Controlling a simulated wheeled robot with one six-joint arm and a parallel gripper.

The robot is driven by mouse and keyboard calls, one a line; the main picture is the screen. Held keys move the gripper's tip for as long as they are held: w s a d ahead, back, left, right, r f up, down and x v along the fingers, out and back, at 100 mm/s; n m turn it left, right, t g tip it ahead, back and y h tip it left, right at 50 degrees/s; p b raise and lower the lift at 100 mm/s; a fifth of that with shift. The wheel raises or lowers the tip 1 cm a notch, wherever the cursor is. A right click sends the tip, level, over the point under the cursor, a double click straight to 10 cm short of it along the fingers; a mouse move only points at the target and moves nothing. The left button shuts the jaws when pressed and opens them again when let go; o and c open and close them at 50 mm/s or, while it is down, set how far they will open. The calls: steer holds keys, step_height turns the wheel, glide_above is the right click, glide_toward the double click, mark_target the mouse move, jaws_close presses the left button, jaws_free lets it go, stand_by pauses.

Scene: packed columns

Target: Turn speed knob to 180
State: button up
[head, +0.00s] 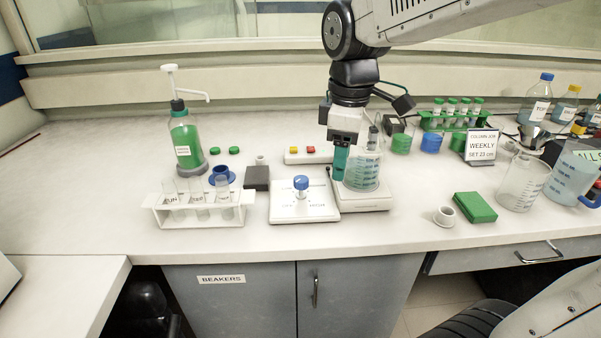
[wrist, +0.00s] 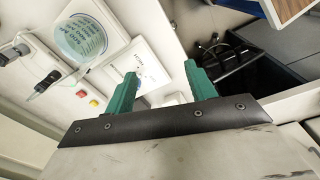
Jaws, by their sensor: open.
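The blue speed knob (head: 301,182) sits upright on a white control box (head: 304,207) at the middle of the bench. Printed marks on the box front are too small to read. My gripper (head: 339,177) points down to the right of the knob and apart from it, in front of the beaker (head: 362,172). In the wrist view its two green fingers (wrist: 161,66) are spread with nothing held between them. The knob cannot be made out in the wrist view. The beaker also shows there (wrist: 80,38).
A test tube rack (head: 205,208) and a dark block (head: 256,177) stand left of the box. The beaker stands on a white base (head: 362,201) close to its right. A green box (head: 475,207) lies further right.

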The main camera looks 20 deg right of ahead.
mark_target(303, 178)
steer(key=w+f+n, duration=0.1)
steer(key=w+n, duration=0.2)
steer(key=w, duration=0.1)
steer(key=w+a+f+n, duration=0.1)
steer(key=w+f+n, duration=0.1)
steer(key=w, duration=0.3)
steer(key=w+f+n, duration=0.2)
steer(key=w+n, duration=0.2)
steer(key=w, duration=0.1)
steer(key=shift+w+a+f+g, duration=0.25)
steer(key=shift+a+g, duration=0.05)
steer(key=shift+n, duration=0.3)
step_height(303, 178, down, 8)
steer(key=shift+r, duration=0.2)
steer(key=c, duration=1)
